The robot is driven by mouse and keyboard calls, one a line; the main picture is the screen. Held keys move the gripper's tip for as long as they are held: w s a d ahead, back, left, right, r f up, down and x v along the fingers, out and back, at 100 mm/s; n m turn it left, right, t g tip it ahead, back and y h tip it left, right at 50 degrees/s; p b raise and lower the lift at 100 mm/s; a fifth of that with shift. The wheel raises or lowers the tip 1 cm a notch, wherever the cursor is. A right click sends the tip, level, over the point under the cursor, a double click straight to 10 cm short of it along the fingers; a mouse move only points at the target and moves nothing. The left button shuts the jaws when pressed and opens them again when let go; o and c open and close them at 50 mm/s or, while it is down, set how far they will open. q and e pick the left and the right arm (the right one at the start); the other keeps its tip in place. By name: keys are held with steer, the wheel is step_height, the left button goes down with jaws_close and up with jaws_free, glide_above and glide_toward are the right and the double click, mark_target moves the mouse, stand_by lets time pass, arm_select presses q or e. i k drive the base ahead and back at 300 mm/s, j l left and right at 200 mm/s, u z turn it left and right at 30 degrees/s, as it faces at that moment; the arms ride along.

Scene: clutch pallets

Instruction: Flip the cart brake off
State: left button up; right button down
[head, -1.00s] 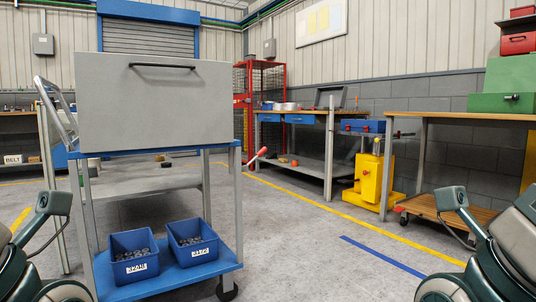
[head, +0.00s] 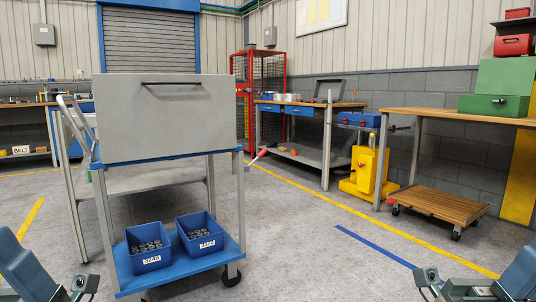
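The cart (head: 172,265) stands left of centre, with blue decks on grey legs and a grey tubular push handle at its left. A lever with a red grip (head: 259,154) sticks out at the cart's right side, just below its top deck, slanting up to the right. I take it for the brake lever; where it joins the cart is hard to make out. Parts of my two arms show in the lower left and lower right corners, well apart from the cart and the lever.
A grey box (head: 168,125) with a dark handle sits on the cart. Two blue bins (head: 150,258) of metal parts stand on its lower deck. A yellow press (head: 368,170), a wooden-topped bench (head: 465,117) and a low wooden dolly (head: 436,202) stand right. The floor right of the cart is clear.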

mark_target(259, 155)
steer(key=i+l+u, duration=0.45)
steer(key=i+l, duration=0.4)
steer(key=i, duration=0.55)
steer(key=i+l+u, duration=0.5)
steer(key=i+l, duration=0.75)
